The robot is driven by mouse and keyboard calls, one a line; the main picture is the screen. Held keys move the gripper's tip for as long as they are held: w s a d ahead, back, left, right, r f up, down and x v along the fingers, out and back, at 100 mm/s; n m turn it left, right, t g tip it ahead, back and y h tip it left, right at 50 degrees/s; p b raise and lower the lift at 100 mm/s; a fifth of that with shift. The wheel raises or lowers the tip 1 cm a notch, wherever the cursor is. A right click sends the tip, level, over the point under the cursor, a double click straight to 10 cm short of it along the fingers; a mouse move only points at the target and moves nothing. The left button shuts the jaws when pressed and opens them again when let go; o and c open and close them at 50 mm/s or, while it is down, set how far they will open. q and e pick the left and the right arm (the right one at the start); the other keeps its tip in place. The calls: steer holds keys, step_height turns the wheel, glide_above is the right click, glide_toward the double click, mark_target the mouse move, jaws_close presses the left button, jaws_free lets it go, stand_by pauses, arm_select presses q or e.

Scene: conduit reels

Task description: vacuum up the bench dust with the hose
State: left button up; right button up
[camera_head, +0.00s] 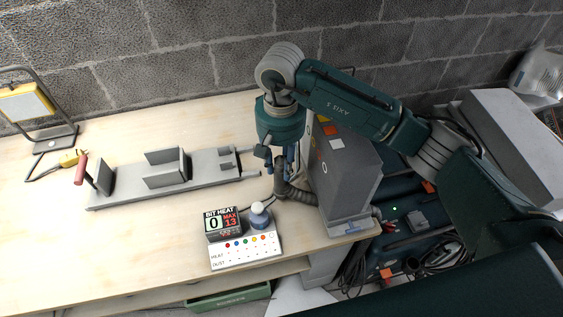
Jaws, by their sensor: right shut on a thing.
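My right gripper (279,162) reaches down over the right part of the wooden bench, its blue fingers shut on the upper end of a dark grey hose (297,194). The hose bends down and runs right to the foot of a tall grey cabinet (342,180) at the bench's right end. The gripper hides part of the hose's end. I cannot make out any dust on the bench top (130,240). My left gripper is not in view.
A long grey vise-like fixture (205,176) with a red handle (81,168) lies left of the gripper. A yellow work lamp (25,103) stands far left. The front left bench is clear.

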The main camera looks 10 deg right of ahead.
stand_by(0.3)
steer(key=w+b, duration=0.3)
steer(key=w, duration=0.2)
steer(key=shift+a, duration=0.1)
stand_by(0.3)
steer(key=shift+r, duration=0.1)
stand_by(0.3)
